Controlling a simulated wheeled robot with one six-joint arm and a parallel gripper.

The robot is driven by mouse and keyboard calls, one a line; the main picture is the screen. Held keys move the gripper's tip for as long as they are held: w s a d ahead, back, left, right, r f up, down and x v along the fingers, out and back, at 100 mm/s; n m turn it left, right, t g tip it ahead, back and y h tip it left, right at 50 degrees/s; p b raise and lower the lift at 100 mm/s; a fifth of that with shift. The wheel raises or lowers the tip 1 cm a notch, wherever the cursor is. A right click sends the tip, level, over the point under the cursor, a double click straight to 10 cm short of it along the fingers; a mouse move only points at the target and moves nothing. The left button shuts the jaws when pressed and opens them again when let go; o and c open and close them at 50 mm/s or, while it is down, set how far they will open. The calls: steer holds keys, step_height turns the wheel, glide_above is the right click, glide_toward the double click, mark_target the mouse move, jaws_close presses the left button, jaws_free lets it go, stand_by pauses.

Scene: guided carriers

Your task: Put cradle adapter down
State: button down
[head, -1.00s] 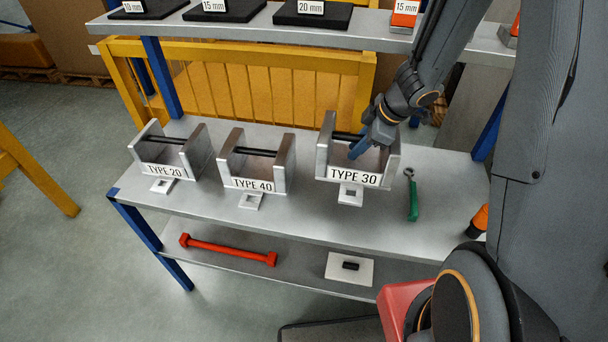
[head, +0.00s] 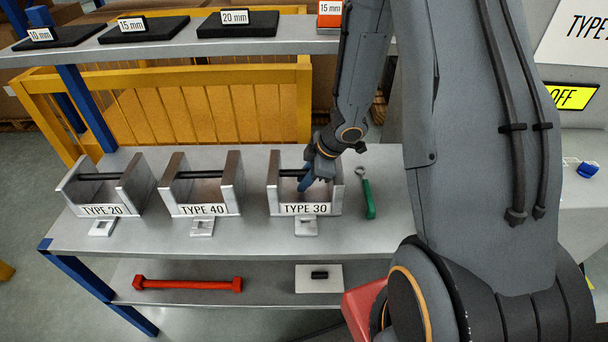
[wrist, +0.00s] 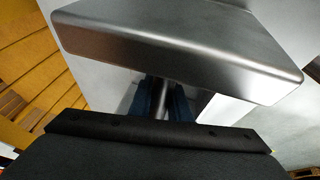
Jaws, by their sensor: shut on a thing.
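The cradle adapter marked TYPE 30 (head: 337,200) is a grey metal U-shaped block with a dark crossbar between two upright walls. It stands upright at the right end of the row on the bench, behind a small white square tag (head: 306,226). My gripper (head: 306,183) reaches down between its walls, blue fingers shut on the crossbar. In the wrist view the blue fingertips (wrist: 165,100) close around the bar, below a broad metal wall of the adapter (wrist: 180,45). I cannot tell whether its underside touches the bench; the wall and label hide it.
Similar adapters marked TYPE 40 (head: 231,185) and TYPE 20 (head: 135,187) stand to the left. A green-handled tool (head: 369,200) lies close on the right. The lower shelf holds a red bar (head: 187,284) and a white plate (head: 331,285).

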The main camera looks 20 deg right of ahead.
steer(key=c, duration=1.6)
jaws_free()
steer(key=shift+c, duration=0.2)
